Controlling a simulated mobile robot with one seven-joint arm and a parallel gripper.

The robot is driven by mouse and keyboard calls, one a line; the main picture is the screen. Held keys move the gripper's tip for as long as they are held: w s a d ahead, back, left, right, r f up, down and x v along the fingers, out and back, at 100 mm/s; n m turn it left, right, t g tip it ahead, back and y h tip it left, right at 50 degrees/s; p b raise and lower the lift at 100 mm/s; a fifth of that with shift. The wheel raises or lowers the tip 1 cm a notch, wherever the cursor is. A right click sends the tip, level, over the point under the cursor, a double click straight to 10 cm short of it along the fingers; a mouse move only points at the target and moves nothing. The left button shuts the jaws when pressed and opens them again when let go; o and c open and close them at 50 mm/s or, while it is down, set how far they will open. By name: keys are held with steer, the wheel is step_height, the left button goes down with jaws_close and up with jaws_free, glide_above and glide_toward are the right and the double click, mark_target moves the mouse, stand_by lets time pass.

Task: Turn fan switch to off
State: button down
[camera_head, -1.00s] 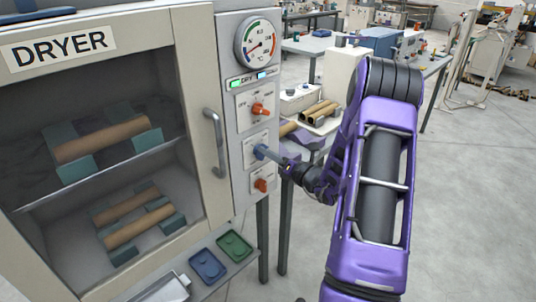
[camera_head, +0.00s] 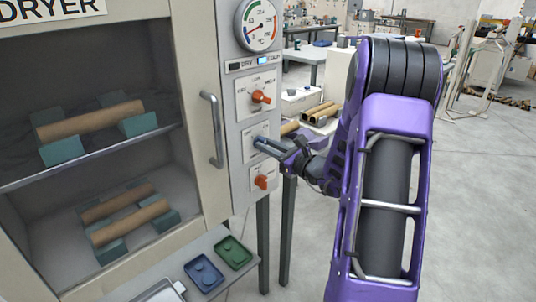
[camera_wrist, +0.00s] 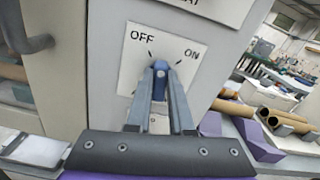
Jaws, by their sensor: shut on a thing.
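The fan switch is a blue knob (camera_wrist: 160,68) on a white plate (camera_wrist: 178,44) marked OFF at left and ON at right. In the head view the plate (camera_head: 249,131) sits on the dryer's control column, between two orange switches. My gripper (camera_wrist: 161,88) is shut on the blue knob, one finger on each side; it also shows reaching in from the right in the head view (camera_head: 263,143). The fingers cover much of the knob, and I cannot tell exactly which mark it points to.
An orange switch (camera_head: 260,97) is above and another (camera_head: 262,182) below. The dryer's door handle (camera_head: 212,130) stands out just left. A round gauge (camera_head: 259,25) and indicator lamps (camera_head: 262,61) are higher up. Blue (camera_head: 204,272) and green (camera_head: 233,252) trays lie below. Open floor is at right.

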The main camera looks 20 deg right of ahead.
steer(key=shift+a+f+n, duration=0.1)
steer(key=shift+f+n, duration=0.05)
steer(key=shift+n, duration=2.65)
steer(key=c, duration=0.8)
jaws_free()
steer(key=shift+s, duration=0.15)
steer(key=v, duration=1.7)
steer(key=shift+s, duration=0.1)
